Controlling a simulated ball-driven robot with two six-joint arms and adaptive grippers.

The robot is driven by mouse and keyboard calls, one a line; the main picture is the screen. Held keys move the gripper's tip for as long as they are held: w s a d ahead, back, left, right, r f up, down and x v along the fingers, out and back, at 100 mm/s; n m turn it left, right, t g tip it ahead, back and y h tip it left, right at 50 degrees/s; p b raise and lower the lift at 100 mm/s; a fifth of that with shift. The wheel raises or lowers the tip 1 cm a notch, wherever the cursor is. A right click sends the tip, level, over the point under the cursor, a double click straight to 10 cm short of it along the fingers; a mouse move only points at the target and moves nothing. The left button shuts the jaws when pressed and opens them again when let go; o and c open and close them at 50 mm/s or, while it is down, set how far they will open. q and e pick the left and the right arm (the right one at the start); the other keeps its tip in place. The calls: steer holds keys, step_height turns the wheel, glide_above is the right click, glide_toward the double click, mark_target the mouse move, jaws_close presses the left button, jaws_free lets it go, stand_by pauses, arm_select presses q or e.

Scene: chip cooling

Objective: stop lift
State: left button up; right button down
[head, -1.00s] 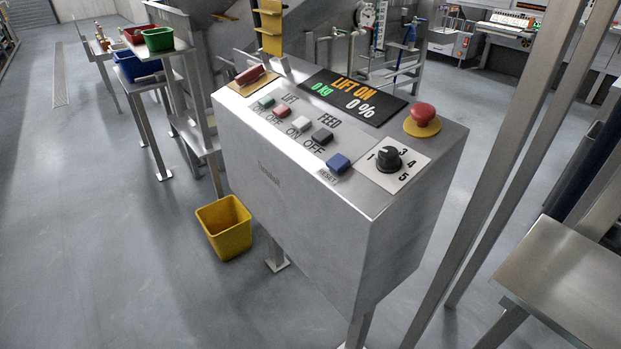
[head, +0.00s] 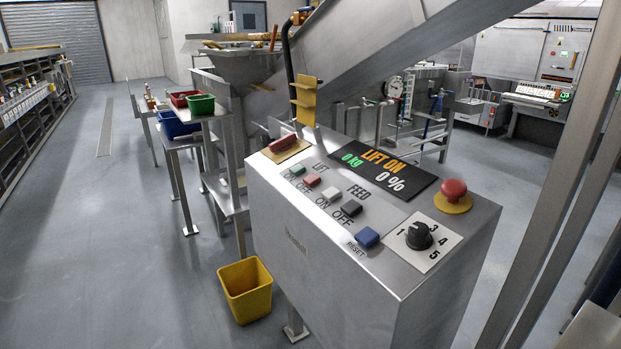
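The steel control box (head: 335,270) stands in front of me in the head view. Its display (head: 385,170) reads "LIFT ON", "0 kg" and "0 %". Under the word LIFT are a green ON button (head: 296,171) and a red OFF button (head: 312,180). The FEED pair is a white ON button (head: 332,194) and a dark OFF button (head: 351,208). A blue reset button (head: 367,237), a black dial (head: 419,236) and a red mushroom button (head: 454,191) are at the right. A red handle (head: 283,143) is at the far left corner. Neither gripper is visible.
A yellow bin (head: 246,290) stands on the floor left of the box. Red (head: 187,97) and green (head: 201,104) tubs are on a stand behind it. Steel posts (head: 560,190) rise close at the right. The floor at the left is clear.

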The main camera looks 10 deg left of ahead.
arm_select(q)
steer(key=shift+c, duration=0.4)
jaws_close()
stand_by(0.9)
